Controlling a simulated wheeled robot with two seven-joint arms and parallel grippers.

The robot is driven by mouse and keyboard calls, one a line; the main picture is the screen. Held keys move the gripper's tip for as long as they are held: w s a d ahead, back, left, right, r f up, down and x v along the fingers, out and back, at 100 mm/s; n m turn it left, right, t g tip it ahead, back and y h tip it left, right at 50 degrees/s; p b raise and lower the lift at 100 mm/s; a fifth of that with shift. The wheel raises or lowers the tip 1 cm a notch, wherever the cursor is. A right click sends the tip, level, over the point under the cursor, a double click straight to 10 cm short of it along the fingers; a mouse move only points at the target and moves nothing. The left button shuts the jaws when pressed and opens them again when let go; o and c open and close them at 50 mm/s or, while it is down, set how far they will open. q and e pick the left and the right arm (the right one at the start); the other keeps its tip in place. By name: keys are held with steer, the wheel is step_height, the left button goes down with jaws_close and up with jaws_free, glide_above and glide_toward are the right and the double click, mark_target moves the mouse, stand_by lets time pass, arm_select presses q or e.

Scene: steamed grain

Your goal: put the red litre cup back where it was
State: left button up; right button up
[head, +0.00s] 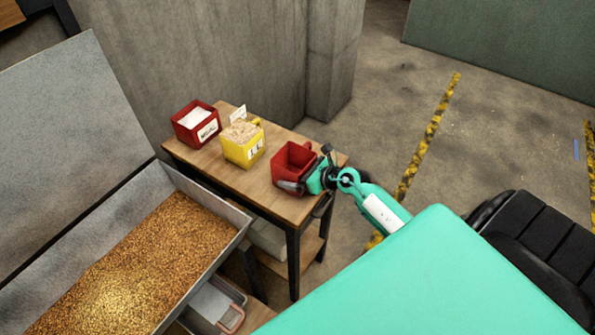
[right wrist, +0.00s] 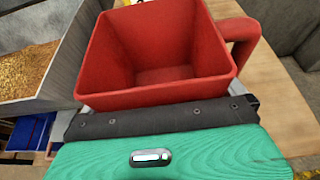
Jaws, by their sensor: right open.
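The red litre cup (head: 293,158) stands upright and looks empty on the right end of the wooden table (head: 262,188). In the right wrist view the cup (right wrist: 160,60) fills the upper middle, its handle (right wrist: 241,40) on the right. My right gripper (head: 307,170) is at the cup's near right side, its open fingers on either side of the cup. Whether the fingers touch the cup cannot be told. My left gripper is not in view.
A yellow container (head: 243,150) of grain-like stuff and a red box (head: 195,130) with white contents stand further left on the table. A metal bin of golden grain (head: 150,260) lies at the left. A concrete wall (head: 215,60) rises behind.

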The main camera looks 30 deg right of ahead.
steer(key=b+v, duration=0.2)
steer(key=v, duration=1)
steer(key=shift+w, duration=0.1)
